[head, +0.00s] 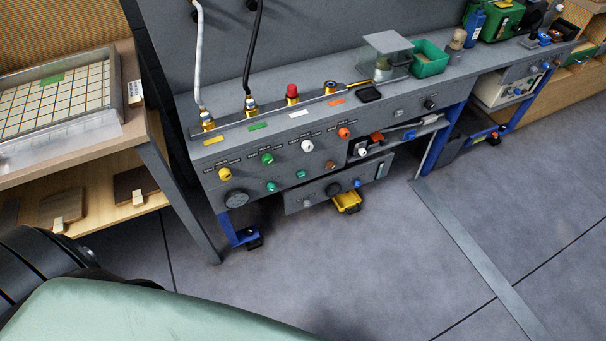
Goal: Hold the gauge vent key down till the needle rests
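A grey bench (290,115) with a control panel runs along the wall. No gauge with a readable needle shows. The panel carries a yellow knob (225,174), a green knob (267,158), a white knob (307,146) and an orange knob (344,132), plus small green buttons (271,187). I cannot tell which, if any, is the vent key. Neither of my grippers is in view.
A wooden table (140,95) with a gridded tray (60,128) stands at left. A yellow pedal (346,201) is below the panel. Open floor (370,270) lies in front.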

